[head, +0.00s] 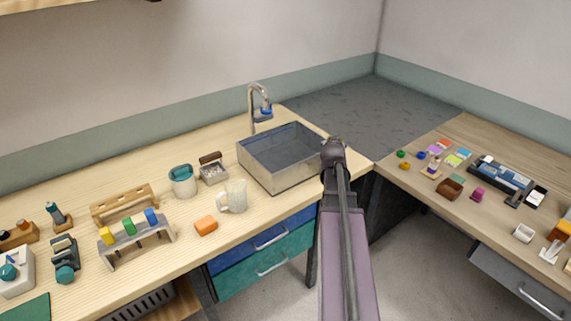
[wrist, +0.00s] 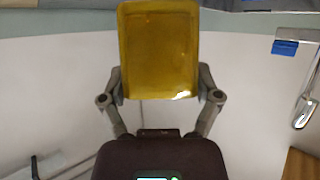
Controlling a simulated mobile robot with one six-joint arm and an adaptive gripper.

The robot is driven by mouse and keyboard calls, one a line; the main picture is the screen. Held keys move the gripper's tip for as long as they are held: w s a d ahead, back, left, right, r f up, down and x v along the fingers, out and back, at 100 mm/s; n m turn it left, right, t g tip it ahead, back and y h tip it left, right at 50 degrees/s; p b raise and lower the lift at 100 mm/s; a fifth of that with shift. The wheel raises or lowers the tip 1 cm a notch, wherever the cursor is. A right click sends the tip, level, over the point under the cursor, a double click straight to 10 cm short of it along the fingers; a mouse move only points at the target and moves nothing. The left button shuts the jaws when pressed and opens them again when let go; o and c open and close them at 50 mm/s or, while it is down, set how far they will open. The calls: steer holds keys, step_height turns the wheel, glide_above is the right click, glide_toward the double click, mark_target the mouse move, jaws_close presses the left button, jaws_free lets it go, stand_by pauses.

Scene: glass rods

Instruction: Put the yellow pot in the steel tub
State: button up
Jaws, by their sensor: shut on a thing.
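The yellow pot (wrist: 158,45) fills the upper middle of the wrist view, translucent, seen close up between the two fingers of my gripper (wrist: 161,84). The gripper is shut on it. In the head view my arm hides both the fingers and the pot. The steel tub (head: 270,178) is an open grey rectangular box on the light wooden counter under the tap. The end of my arm shows at the tub's right edge in the head view. The height of the pot above the tub cannot be told.
A curved tap (head: 254,105) with a blue tip stands behind the tub. A pale mug (head: 236,196), an orange block (head: 206,226) and a white-and-teal pot (head: 183,182) stand to its left. A side table (head: 425,188) at right holds several small items.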

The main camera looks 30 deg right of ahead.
steer(key=shift+w+a+m+g+h, duration=0.5)
steer(key=shift+w+m+g+h, duration=0.25)
steer(key=shift+m+g, duration=0.55)
steer(key=shift+w+a+m+g+h, duration=0.5)
steer(key=shift+w+m+g+h, duration=0.2)
steer(key=shift+m+g, duration=0.6)
steer(key=shift+w+a+m+g+h, duration=0.5)
steer(key=shift+w+m+g+h, duration=0.2)
steer(key=shift+m+g, duration=0.55)
steer(key=shift+w+a+m+g, duration=0.2)
steer(key=shift+w+m+g, duration=0.1)
steer(key=shift+m+g, duration=0.25)
steer(key=shift+r, duration=0.1)
